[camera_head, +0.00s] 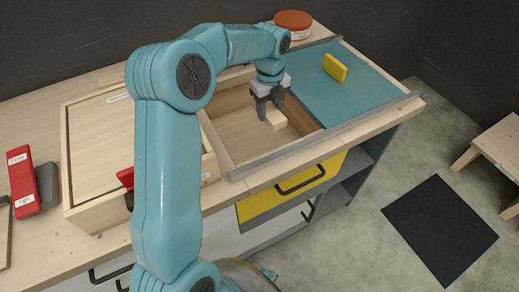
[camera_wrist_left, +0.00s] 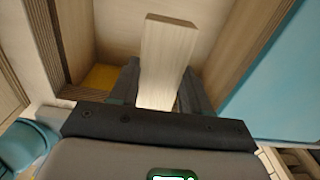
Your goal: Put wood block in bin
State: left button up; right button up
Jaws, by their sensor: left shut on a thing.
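My left gripper (camera_head: 267,103) is shut on a light wood block (camera_head: 276,119), over an open wooden-walled recess in the counter (camera_head: 235,125). In the left wrist view the block (camera_wrist_left: 167,50) stands out lengthwise from between the two dark fingers (camera_wrist_left: 158,90). The recess may be the bin; its inner walls (camera_wrist_left: 215,15) show around the block in that view. I cannot tell how far the block is from the recess floor. My right gripper is not in view.
A teal panel (camera_head: 365,88) right of the recess carries a yellow block (camera_head: 335,68). A round red-lidded tin (camera_head: 293,22) stands behind. A shallow wooden box (camera_head: 95,150) and red items (camera_head: 22,180) lie left. A metal rail (camera_head: 330,132) edges the front.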

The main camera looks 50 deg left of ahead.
pick_arm(q)
jog(key=shift+a+f+m, duration=0.25)
jog(key=shift+f+m, duration=0.05)
jog(key=shift+f, duration=0.15)
notch_tip(320, 180, down, 20)
jog(key=shift+r+b, duration=0.2)
jog(key=shift+b, duration=0.95)
jog(key=shift+r, duration=0.15)
jog(key=o, duration=1.3)
jog(key=shift+f, duration=0.2)
jog(key=shift+r, duration=0.1)
jog(key=shift+r, duration=0.2)
notch_tip(320, 180, up, 12)
jog(key=shift+s+f+p, duration=0.1)
jog(key=shift+p, duration=0.55)
